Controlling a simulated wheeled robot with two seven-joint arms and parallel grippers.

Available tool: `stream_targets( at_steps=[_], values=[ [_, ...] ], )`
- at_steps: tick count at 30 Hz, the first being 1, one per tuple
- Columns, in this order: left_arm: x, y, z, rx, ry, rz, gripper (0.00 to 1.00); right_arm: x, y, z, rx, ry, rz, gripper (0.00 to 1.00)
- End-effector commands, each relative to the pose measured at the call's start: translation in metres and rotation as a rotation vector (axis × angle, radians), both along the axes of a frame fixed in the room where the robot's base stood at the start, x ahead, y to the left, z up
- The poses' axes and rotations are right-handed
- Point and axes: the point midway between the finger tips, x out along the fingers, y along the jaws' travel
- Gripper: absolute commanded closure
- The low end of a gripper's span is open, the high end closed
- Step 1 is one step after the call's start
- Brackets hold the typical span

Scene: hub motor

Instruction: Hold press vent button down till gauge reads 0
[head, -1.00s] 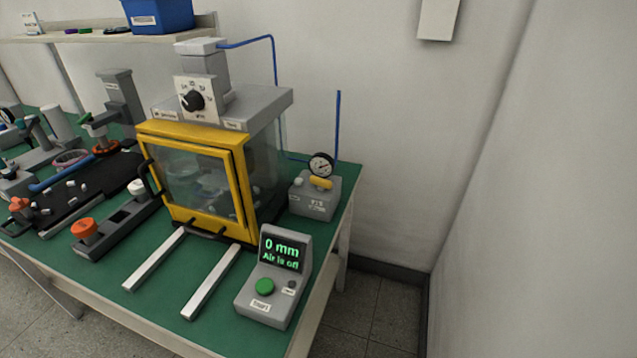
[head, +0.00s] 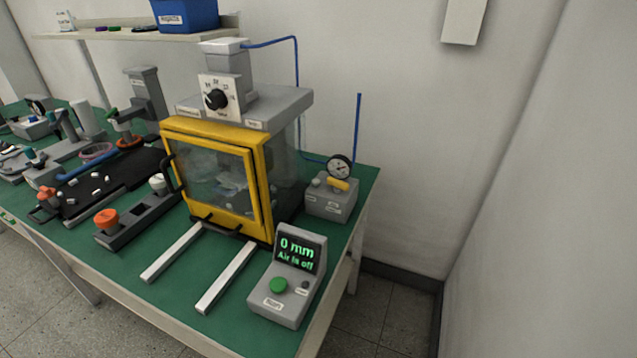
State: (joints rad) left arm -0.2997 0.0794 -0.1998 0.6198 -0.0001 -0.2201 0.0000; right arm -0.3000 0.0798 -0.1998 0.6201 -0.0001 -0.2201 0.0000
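A small grey air unit (head: 331,203) stands at the right back of the green bench. A round pressure gauge (head: 340,166) sits on top of it, too small to read its needle. A yellow lever or handle (head: 339,185) is on the unit below the gauge. A small pale round button (head: 317,182) sits on its top left; I cannot tell whether it is the vent button. A grey control box (head: 289,277) at the bench front reads "0 mm" and "Air is off". It has a large green button (head: 278,285) and a small dark button (head: 304,285). Neither of my grippers is in view.
A yellow-framed press cabinet (head: 214,181) with a closed clear door stands left of the air unit. Two pale rails (head: 226,276) lie in front of it. A black fixture with an orange knob (head: 106,218) is further left. White walls stand behind and right.

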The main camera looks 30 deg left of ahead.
Motion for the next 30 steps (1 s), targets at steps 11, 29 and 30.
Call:
stream_targets(
  at_steps=[11, 29, 30],
  values=[
    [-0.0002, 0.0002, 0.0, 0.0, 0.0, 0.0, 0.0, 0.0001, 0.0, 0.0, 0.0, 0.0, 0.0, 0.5],
    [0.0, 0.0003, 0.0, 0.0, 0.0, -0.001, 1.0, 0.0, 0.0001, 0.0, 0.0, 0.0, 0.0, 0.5],
    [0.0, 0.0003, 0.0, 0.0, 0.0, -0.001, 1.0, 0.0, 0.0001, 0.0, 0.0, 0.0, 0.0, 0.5]
  ],
)
